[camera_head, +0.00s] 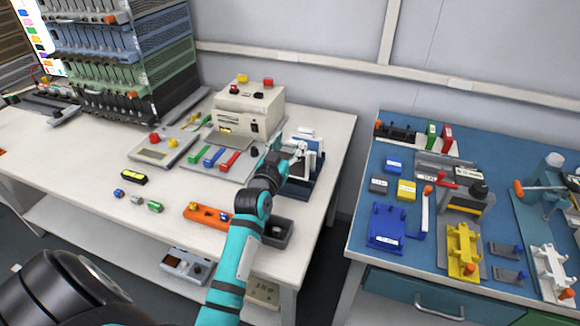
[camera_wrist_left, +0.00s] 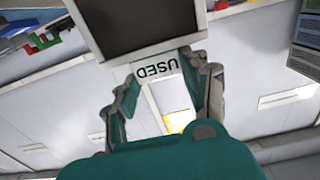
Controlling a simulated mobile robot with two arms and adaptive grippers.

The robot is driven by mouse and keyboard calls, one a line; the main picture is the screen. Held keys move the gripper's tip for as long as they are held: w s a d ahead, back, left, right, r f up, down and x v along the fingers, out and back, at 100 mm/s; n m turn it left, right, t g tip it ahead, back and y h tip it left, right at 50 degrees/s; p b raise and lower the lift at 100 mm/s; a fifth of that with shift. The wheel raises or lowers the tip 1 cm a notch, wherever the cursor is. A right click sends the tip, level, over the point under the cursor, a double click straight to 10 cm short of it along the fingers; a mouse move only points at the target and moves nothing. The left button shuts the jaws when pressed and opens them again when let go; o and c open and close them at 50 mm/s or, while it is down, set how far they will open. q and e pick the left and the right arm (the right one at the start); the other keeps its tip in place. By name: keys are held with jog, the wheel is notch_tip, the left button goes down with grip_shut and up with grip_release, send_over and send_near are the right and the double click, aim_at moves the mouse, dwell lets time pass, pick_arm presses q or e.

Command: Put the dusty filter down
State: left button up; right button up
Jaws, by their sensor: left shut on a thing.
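The dusty filter (camera_wrist_left: 140,22) shows in the left wrist view as a dark grey panel in a pale frame, with a tab marked USED. My left gripper (camera_wrist_left: 165,85) is shut on it at the tab. In the head view my left gripper (camera_head: 292,160) is at the right end of the white bench, over a dark blue bin (camera_head: 318,184) with white-framed pieces in or above it. The arm and gripper hide part of the bin. I cannot tell whether the filter touches the bin. My right gripper is not in view.
A beige machine (camera_head: 248,108) stands behind left of the bin. A grey open box (camera_head: 277,232) and an orange block (camera_head: 207,215) lie in front. The blue table (camera_head: 345,243) across a gap holds several fixtures. The white bench's left front is mostly clear.

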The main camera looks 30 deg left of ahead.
aim_at(289, 153)
pick_arm(q)
notch_tip(289, 153, down, 3)
jog(key=shift+f, duration=0.15)
notch_tip(289, 153, down, 2)
jog(key=shift+f, duration=0.2)
jog(key=o, duration=1.3)
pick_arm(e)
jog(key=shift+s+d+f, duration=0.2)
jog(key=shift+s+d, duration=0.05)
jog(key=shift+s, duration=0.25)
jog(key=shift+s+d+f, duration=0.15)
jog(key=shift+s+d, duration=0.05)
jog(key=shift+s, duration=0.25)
pick_arm(q)
jog(key=shift+s, duration=0.1)
